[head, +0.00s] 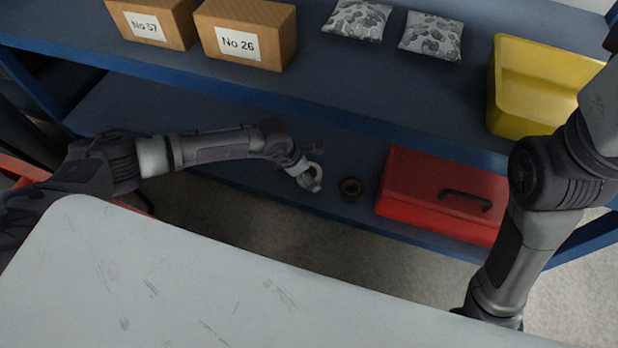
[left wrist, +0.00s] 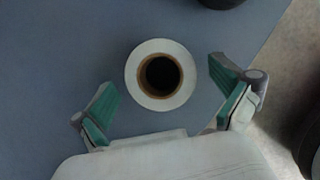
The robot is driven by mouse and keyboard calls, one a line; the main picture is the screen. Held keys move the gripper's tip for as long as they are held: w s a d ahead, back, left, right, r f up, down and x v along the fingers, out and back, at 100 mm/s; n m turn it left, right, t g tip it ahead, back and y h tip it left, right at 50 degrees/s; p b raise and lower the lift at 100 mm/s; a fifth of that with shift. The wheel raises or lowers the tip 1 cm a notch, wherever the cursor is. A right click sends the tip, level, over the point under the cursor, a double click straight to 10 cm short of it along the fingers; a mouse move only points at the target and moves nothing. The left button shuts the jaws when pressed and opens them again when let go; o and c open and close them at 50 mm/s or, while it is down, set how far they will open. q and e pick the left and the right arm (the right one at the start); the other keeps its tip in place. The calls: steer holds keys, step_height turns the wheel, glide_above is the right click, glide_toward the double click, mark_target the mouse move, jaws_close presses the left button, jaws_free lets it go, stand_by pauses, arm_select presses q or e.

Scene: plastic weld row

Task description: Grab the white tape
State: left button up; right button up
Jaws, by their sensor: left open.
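The white tape (left wrist: 161,104) is a roll with a brown core and lies flat on the grey-blue lower shelf in the left wrist view. My left gripper (left wrist: 165,88) is open, with one green-padded finger on each side of the roll. Gaps show between the fingers and the tape; the height between them is hard to judge. In the head view my left gripper (head: 307,172) is down at the lower shelf, and its wrist covers much of this spot. My right arm stands at the right; its gripper is hidden behind the pale work surface.
A dark roll (head: 350,188) lies just right of my left gripper, then a red toolbox (head: 420,205). The upper shelf (head: 330,85) overhangs, holding two cartons (head: 262,18), two patterned packets (head: 430,35) and a yellow bin (head: 515,120). The lower shelf is clear at left.

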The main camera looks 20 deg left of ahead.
arm_select(q)
steer(key=shift+f, duration=0.1)
steer(key=c, duration=1.2)
